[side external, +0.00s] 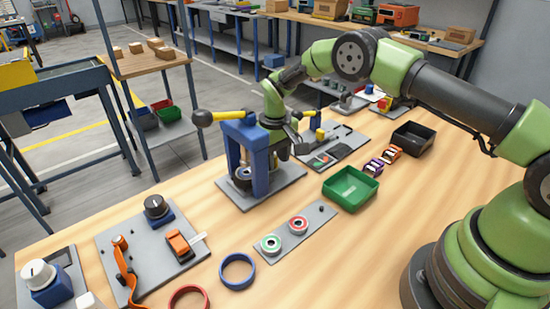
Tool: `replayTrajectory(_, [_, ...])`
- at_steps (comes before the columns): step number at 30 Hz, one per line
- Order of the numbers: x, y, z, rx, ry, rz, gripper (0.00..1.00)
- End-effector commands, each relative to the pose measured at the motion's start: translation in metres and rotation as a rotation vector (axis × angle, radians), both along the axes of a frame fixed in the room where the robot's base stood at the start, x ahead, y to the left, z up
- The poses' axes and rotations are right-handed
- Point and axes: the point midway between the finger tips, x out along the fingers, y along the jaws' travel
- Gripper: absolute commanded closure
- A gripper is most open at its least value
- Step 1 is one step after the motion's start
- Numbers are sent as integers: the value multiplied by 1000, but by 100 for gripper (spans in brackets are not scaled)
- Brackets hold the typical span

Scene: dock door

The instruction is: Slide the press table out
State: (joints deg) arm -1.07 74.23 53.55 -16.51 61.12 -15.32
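The press is a blue upright frame (260,160) with a long yellow lever ending in a black ball knob. It stands on a grey base plate (282,188) in the middle of the bench. A dark round part (242,177) sits low inside the frame, apparently at the press table; the frame partly hides it. My gripper (300,143) hangs just behind and to the right of the frame, above the far side of the base plate. It looks empty, but its fingers are small and dark, so their opening is unclear. Contact with the press cannot be told.
A plate with ringed pegs (296,231) and a loose blue ring (238,271) lie in front. A knob-and-buckle panel (135,240) is front left.

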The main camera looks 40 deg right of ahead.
Motion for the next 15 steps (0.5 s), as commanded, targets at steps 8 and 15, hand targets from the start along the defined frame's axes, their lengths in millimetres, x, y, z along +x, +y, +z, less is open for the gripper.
replayTrajectory(8, [0, 0, -6, 0, -1, -1, 62])
replayTrajectory(15, [0, 0, -6, 0, -1, -1, 96])
